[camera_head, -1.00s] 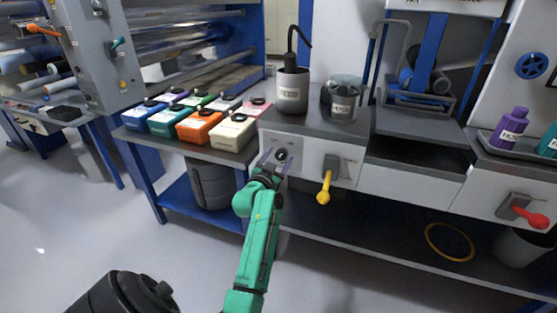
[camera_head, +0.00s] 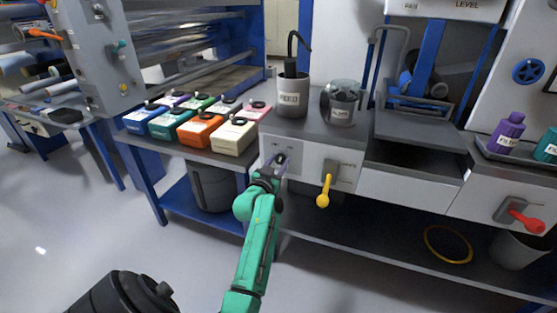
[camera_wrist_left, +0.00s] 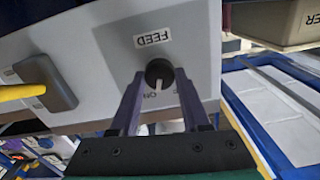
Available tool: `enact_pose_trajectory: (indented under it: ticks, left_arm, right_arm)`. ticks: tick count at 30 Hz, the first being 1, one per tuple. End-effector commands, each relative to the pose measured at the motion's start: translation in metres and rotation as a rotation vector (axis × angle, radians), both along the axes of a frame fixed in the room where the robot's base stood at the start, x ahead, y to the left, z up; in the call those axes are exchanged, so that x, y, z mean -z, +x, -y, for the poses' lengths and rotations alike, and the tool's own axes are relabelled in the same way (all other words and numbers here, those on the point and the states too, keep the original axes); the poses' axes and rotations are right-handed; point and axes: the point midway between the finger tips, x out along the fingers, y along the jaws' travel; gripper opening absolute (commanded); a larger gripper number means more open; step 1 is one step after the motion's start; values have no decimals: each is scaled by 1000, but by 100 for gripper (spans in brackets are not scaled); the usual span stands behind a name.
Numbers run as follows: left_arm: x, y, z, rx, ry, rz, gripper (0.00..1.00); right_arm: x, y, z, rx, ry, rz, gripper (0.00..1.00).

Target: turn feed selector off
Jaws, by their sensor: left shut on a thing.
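The feed selector (camera_wrist_left: 159,73) is a round black knob with a pale pointer line, on a light panel. In the left wrist view the FEED label sits beside it, and its pointer line is directed toward the ON marking. My left gripper (camera_wrist_left: 158,90) is shut on the knob, one purple finger on each side. In the head view my left gripper (camera_head: 272,166) reaches the front panel of the bench, and its fingers largely cover the selector there. My right gripper is not in view.
A yellow lever (camera_head: 324,190) hangs on the panel just right of the selector. A FEED pot (camera_head: 291,98) and a glass jar (camera_head: 340,106) stand on the bench above.

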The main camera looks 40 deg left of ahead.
Motion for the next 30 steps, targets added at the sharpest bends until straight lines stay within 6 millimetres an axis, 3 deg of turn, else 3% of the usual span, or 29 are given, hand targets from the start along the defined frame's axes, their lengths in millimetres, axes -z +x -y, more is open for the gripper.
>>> enact_pose_trajectory:
  ticks: [18,30]
  left_arm:
    - [-3,-1,-2,0,-528,183,0]
    - [-1,-1,-2,0,-776,270,0]
  right_arm:
    - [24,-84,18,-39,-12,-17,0]
    - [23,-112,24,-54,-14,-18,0]
